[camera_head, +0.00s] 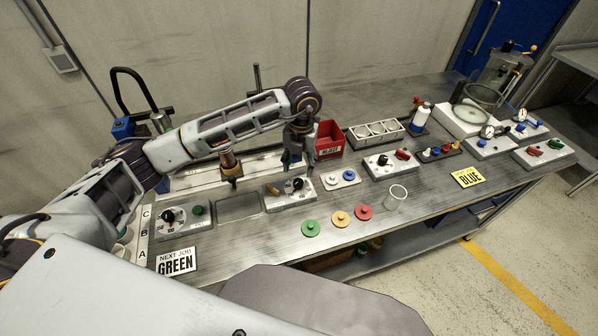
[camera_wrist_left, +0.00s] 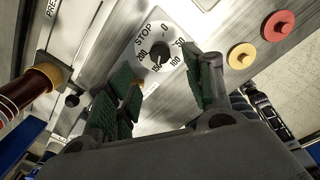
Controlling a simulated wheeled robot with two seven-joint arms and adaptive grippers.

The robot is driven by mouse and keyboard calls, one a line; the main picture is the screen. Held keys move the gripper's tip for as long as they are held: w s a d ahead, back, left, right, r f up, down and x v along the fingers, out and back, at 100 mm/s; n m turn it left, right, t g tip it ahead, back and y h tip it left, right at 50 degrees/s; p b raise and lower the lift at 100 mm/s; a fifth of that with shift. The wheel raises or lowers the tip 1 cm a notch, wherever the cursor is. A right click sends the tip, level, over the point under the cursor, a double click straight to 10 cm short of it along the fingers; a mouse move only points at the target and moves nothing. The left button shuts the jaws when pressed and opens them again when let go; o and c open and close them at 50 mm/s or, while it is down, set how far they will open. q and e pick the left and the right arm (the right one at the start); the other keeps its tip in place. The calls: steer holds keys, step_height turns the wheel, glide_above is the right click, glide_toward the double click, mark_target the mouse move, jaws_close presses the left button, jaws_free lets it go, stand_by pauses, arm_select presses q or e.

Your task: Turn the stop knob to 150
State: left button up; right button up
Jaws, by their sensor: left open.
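The stop knob is a small black knob on a white dial plate marked STOP with numbers from 0 to 200. It shows in the head view (camera_head: 297,184) on a pale box at the bench's middle, and in the left wrist view (camera_wrist_left: 161,58). I cannot tell for sure which number its pointer faces. My left gripper (camera_head: 299,160) is above and just behind the knob in the head view. In the left wrist view its green-padded fingers (camera_wrist_left: 165,88) are apart and empty, with the dial beyond them. The knob appears clear of both fingers. My right gripper is not in view.
An orange lever (camera_head: 272,190) sits left of the knob on the same box. A red bin (camera_head: 328,139) stands behind. Green (camera_head: 310,228), yellow (camera_head: 340,219) and red (camera_head: 363,212) discs lie in front. Another black dial (camera_head: 172,216) is at the left.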

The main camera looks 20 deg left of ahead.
arm_select(q)
steer(key=shift+d+r, duration=0.1)
steer(key=shift+r, duration=1.75)
